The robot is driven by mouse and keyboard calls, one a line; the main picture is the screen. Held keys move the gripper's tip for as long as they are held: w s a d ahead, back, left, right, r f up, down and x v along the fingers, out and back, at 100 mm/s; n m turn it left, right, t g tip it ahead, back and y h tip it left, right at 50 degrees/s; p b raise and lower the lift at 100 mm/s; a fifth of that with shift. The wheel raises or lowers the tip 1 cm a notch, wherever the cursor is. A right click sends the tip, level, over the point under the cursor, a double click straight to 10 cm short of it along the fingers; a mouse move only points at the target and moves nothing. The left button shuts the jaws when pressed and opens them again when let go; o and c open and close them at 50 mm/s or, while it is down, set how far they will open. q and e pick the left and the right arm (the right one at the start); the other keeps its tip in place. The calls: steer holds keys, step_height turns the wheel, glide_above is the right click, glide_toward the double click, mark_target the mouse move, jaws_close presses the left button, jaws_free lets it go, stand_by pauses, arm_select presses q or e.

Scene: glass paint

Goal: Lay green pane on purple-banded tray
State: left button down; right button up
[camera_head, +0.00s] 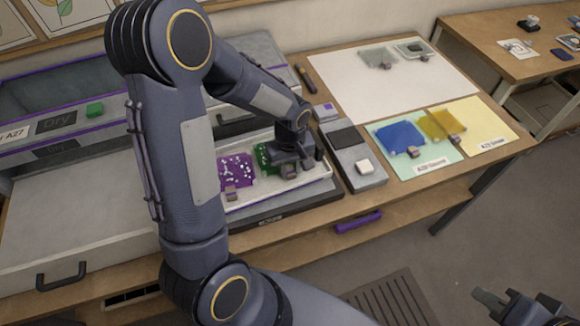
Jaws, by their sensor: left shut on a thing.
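My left gripper (288,168) is shut on the green pane (262,154), at the right part of a shallow white-rimmed tray (327,178). The gripper partly hides the pane, and I cannot tell whether the pane touches the tray floor. A purple pane (236,167) with pale specks lies to its left in the same tray. My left arm crosses in front of the tray's left side, and I cannot make out a purple band on the rim. My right gripper (497,298) is empty and open at the bottom right, away from the table.
A grey stand (350,155) with a white block is right of the tray. Blue (400,137) and yellow (440,124) panes lie on coloured sheets further right. A grey drying cabinet (70,215) with purple edging fills the left. The white sheet's (350,85) middle is clear.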

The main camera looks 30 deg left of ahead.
arm_select(q)
steer(key=shift+f, duration=0.2)
stand_by(0.6)
steer(key=c, duration=1.1)
jaws_free()
steer(key=shift+r, duration=0.1)
step_height(320, 180, up, 8)
steer(key=shift+f+b, duration=0.2)
steer(key=shift+b, duration=0.1)
step_height(320, 180, up, 9)
steer(key=p, duration=0.7)
